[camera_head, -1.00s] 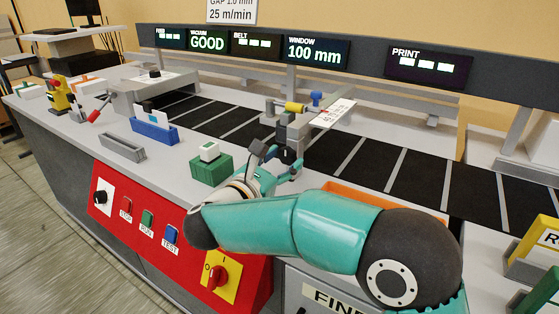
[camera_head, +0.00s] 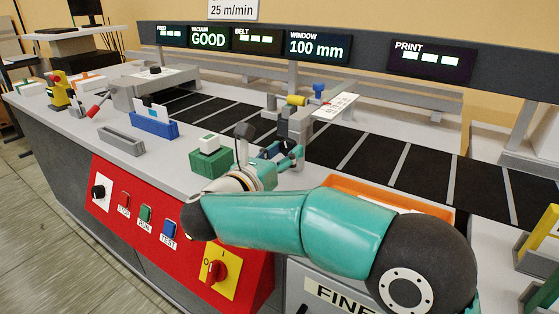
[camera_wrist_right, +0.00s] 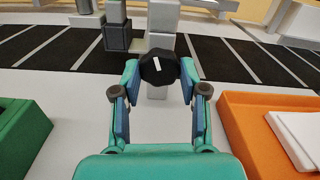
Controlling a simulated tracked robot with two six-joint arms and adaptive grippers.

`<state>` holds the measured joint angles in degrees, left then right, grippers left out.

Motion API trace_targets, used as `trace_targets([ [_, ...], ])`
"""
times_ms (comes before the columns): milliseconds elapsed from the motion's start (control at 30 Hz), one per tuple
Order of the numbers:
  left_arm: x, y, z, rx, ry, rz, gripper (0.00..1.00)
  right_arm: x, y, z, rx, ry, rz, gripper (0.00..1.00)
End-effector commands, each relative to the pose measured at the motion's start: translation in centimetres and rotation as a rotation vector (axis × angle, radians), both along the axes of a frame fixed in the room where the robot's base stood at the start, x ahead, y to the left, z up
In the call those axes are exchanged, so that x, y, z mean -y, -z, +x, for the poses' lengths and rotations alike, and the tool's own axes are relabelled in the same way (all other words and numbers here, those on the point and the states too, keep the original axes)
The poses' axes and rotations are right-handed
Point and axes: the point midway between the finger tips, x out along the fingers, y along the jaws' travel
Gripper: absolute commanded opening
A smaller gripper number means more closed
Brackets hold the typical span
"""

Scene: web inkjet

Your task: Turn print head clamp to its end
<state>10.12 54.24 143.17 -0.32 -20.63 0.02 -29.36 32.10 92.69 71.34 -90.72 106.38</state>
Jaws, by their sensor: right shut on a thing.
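The print head clamp is a black knob (camera_wrist_right: 158,68) with a white mark, on the front of a grey post (camera_wrist_right: 163,20) in the right wrist view. The mark stands nearly upright, leaning slightly. My right gripper (camera_wrist_right: 159,77) has its two fingers on either side of the knob and is shut on it. In the head view, my right gripper (camera_head: 286,154) is at the foot of the print head's grey post (camera_head: 300,122), and the knob is mostly hidden by the fingers. My left gripper is not in view.
A green block (camera_head: 211,163) with a white top stands left of my right gripper. An orange tray (camera_head: 375,192) lies to its right. The dark belt (camera_head: 400,165) runs behind. A red panel (camera_head: 120,180) with buttons faces the front.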

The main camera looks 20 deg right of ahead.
Motion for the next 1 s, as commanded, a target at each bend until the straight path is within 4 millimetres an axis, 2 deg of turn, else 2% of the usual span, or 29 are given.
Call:
trace_targets([
  [100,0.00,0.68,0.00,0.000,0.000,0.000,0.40,0.15,0.08,-0.01,-0.064,0.004,-0.052,0.08],
  [433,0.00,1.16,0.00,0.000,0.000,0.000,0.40,0.18,-0.09,0.01,-0.202,0.004,-0.159,0.08],
  [1000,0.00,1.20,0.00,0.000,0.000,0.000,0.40,0.14,-0.24,0.06,-0.233,0.004,-0.185,0.08],
])
